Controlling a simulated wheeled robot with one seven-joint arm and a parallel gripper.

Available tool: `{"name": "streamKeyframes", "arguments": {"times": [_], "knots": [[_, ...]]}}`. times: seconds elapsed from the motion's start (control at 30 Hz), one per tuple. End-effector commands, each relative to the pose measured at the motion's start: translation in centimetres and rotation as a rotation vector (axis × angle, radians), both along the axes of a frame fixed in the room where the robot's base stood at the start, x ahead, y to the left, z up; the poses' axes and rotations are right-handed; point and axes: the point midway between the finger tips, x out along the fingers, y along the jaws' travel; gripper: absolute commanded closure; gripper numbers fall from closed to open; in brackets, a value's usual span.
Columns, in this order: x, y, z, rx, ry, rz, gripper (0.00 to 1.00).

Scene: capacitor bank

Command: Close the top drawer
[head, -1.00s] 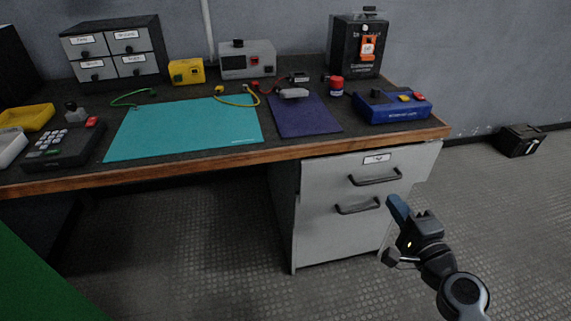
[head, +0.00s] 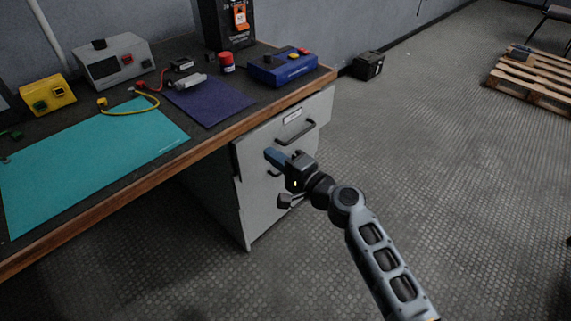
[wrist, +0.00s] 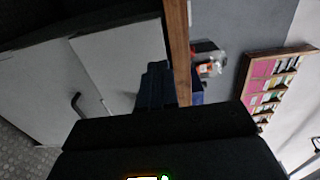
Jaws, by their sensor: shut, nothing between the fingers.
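The top drawer (head: 268,138) is the upper light grey front of the cabinet under the bench, with a dark bar handle (head: 297,132) and a white label (head: 292,115). Its front stands out past the lower drawer (head: 245,205), so it is partly open. My gripper (head: 272,156) is shut and empty, with its blue fingers over the lower left part of the top drawer's front. Whether they touch it is unclear. The wrist view shows the dark fingers (wrist: 157,85) beside the grey top drawer front (wrist: 120,60). My gripper partly hides the lower drawer's handle.
The bench's wooden edge (head: 200,143) runs just above the drawer. A blue control box (head: 283,68) and a purple mat (head: 208,102) lie on the bench above. The floor to the right is clear up to a black box (head: 368,65) and a wooden pallet (head: 535,80).

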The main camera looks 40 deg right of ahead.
Motion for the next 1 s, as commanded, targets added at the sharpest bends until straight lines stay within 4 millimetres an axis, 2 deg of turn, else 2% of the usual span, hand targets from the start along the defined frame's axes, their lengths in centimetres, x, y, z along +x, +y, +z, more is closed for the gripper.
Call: {"name": "streamKeyframes", "arguments": {"times": [0.1, 0.33, 0.5, 0.87, 1.0], "knots": [[2.4, 0.1, 0.1, 0.000, -0.001, 0.002, 1.00], [5.5, 0.2, 0.1, 0.000, -0.001, 0.001, 1.00], [6.4, 0.3, 0.0, 0.000, 0.000, 0.002, 1.00], [6.5, 0.3, 0.0, 0.000, 0.000, 0.001, 1.00], [7.6, 0.3, -0.2, -0.001, -0.001, 0.003, 1.00]]}}
